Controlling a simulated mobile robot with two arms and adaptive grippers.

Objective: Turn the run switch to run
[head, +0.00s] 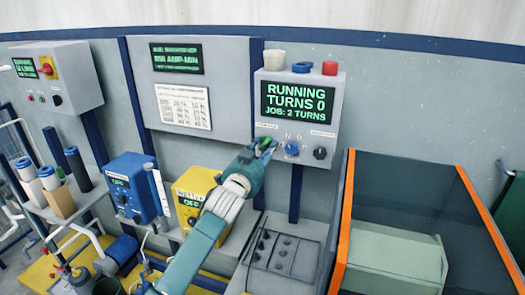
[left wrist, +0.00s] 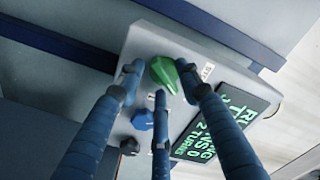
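The control box (head: 333,100) on the wall has a screen (head: 297,101) reading "RUNNING", "TURNS 0", "JOB: 2 TURNS". The run switch appears to be the green knob (left wrist: 165,73) at the left of its lower row; its label is not readable. My left gripper (head: 263,147) is at this knob and hides most of it in the head view. In the left wrist view its three blue fingers (left wrist: 160,82) stand around the knob, the tips very close to it. I cannot tell whether they press on it. My right gripper is not in view.
A blue knob (head: 292,148) and a black knob (head: 320,153) sit right of the green one. A cup (head: 274,60) and blue and red items stand on the box. Below are a yellow box (head: 194,190) and an orange-edged bin (head: 345,215).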

